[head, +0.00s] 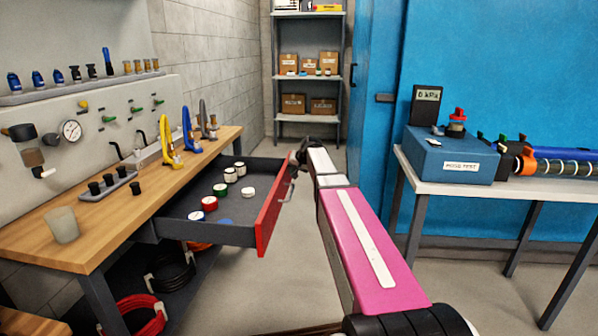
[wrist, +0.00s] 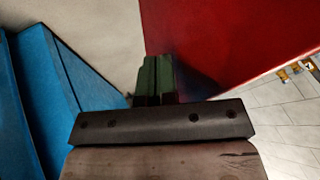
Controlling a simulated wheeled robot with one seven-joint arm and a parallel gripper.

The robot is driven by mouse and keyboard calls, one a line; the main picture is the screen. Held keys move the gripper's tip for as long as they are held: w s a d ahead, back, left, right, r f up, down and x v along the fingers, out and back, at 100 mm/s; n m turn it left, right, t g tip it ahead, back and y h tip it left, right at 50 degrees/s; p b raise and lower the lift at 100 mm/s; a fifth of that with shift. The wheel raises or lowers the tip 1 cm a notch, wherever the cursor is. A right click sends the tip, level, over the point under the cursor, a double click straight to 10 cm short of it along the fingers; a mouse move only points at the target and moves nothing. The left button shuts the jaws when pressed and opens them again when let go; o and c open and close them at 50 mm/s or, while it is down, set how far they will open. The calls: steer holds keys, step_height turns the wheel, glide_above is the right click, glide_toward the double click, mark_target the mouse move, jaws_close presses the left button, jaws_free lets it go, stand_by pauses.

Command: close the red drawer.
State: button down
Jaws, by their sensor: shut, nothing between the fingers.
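The red drawer (head: 268,218) is pulled out from under the wooden workbench, its red front facing right with a metal handle (head: 288,192). Its grey tray (head: 175,215) holds several tape rolls: white, red, green and blue. In the wrist view the red front (wrist: 235,40) fills the upper right. My gripper (wrist: 157,75) is shut and empty, its fingertips close beside the red surface; I cannot tell whether they touch. In the head view my arm reaches to the far end of the drawer front, and the fingers are hard to make out there.
The workbench (head: 110,212) carries a cup, clamps and fittings. Hose coils (head: 140,312) lie below it. A white table (head: 450,187) with a blue hose tester (head: 450,155) stands right. A shelf (head: 308,80) stands at the back. Floor right of the drawer is open.

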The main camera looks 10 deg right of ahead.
steer(key=shift+a, duration=0.15)
steer(key=w+a, duration=0.3)
steer(key=a, duration=0.6)
steer(key=w+a, duration=0.3)
steer(key=a, duration=0.7)
steer(key=w+a, duration=0.3)
steer(key=a, duration=0.7)
steer(key=shift+w+a, duration=0.25)
steer(key=shift+w, duration=0.05)
steer(key=shift+d, duration=0.1)
